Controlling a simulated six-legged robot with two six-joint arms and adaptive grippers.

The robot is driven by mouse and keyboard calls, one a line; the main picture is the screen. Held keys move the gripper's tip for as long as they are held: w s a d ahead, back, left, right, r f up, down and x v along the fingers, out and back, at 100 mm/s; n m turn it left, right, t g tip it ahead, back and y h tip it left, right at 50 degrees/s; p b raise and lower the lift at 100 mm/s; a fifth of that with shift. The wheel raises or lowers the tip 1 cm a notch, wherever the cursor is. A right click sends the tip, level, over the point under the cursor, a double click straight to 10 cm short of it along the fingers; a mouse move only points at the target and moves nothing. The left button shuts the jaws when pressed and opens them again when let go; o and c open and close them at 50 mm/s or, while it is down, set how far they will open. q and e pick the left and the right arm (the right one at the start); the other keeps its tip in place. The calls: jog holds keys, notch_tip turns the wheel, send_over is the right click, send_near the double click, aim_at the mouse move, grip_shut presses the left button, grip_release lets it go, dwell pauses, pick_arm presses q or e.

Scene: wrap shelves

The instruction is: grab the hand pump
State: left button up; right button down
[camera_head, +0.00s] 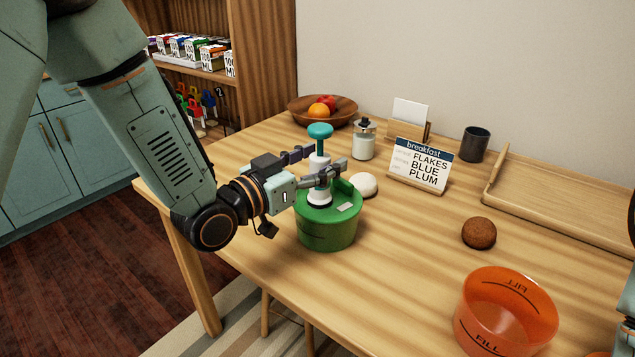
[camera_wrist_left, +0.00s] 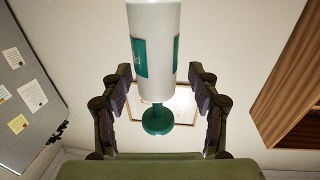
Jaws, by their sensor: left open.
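The hand pump (camera_head: 318,170) has a white body, a teal knob on top and a white base. It stands upright at the green tub (camera_head: 328,232); whether it rests on the tub or behind its rim, I cannot tell. My left gripper (camera_head: 328,160) is open, with one finger on each side of the pump's body. In the left wrist view the pump (camera_wrist_left: 153,45) appears upside down between the fingers of my left gripper (camera_wrist_left: 160,88), its teal knob below. Its lower end is cut off there. My right gripper is not clearly visible.
A white ball (camera_head: 364,185), glass jar (camera_head: 363,143) and breakfast sign (camera_head: 418,180) stand near the pump. A fruit bowl (camera_head: 345,116), dark cup (camera_head: 474,144), wooden tray (camera_head: 560,195), brown ball (camera_head: 479,232) and orange tub (camera_head: 505,315) are farther off. The table's middle is clear.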

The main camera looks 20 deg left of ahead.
pick_arm(q)
jog(key=shift+d, duration=0.3)
jog(key=shift+c, duration=0.9)
jog(key=shift+a, duration=0.2)
jog(key=c, duration=0.5)
jog(key=shift+d, duration=0.2)
jog(key=c, duration=0.4)
jog(key=shift+a, duration=0.15)
grip_shut()
jog(key=shift+r, duration=0.1)
